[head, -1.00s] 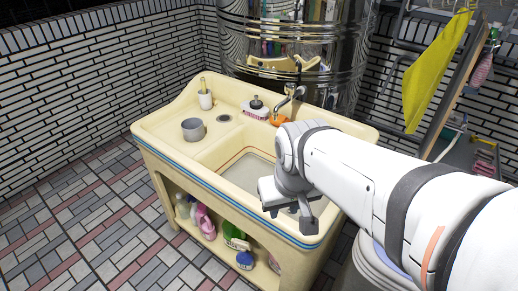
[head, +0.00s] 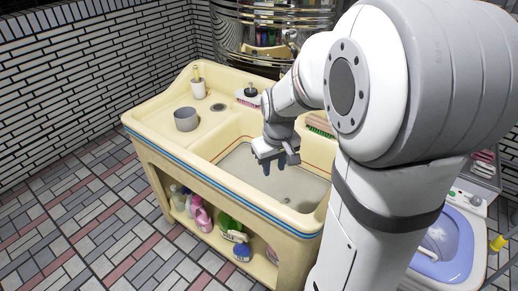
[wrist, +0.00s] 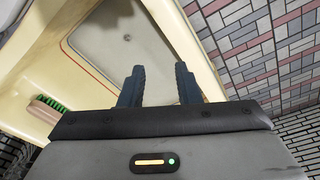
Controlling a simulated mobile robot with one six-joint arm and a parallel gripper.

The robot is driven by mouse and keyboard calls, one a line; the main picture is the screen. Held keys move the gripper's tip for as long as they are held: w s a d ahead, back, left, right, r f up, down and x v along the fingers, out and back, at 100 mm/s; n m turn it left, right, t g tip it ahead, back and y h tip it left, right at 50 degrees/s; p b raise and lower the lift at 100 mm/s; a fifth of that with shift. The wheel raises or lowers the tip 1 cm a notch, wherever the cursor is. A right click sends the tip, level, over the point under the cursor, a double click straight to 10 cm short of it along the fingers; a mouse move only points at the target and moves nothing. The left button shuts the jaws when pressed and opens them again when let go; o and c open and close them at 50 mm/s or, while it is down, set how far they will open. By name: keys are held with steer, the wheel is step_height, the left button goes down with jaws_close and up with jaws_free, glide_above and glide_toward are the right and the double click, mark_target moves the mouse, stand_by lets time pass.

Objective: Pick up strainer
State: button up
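I cannot single out a strainer for certain. A small grey round fitting (head: 218,107) lies flat on the sink's upper ledge, and a grey cup-like vessel (head: 187,119) stands to its left. My gripper (head: 275,166) hangs over the sink basin (head: 237,162), right of and nearer than both. In the wrist view its two dark fingers stand apart with nothing between them (wrist: 159,72). Beyond the fingertips is the basin floor (wrist: 115,35) with a small dark drain spot (wrist: 127,37). Neither the fitting nor the vessel shows in the wrist view.
The cream sink unit (head: 150,130) has a white holder (head: 198,88) and a pink-edged brush (head: 250,98) on its ledge. A green-bristled brush (wrist: 48,106) lies on the rim. Several bottles (head: 200,215) stand below. A blue-lidded appliance (head: 445,245) is at right.

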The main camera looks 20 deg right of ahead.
steer(key=w+d+f+b, duration=0.1)
steer(key=w+d+f, duration=0.35)
steer(key=f, duration=0.35)
steer(key=n+g+b, duration=0.2)
steer(key=b, duration=0.1)
glide_above(288, 200)
steer(key=f, duration=1.9)
steer(key=shift+s+a+f, duration=0.1)
steer(key=shift+s+a, duration=0.05)
steer(key=shift+a, duration=0.05)
steer(key=f, duration=0.7)
steer(key=shift+w+d+f, duration=0.15)
steer(key=shift+w+f, duration=0.1)
steer(key=shift+f, duration=0.05)
jaws_close()
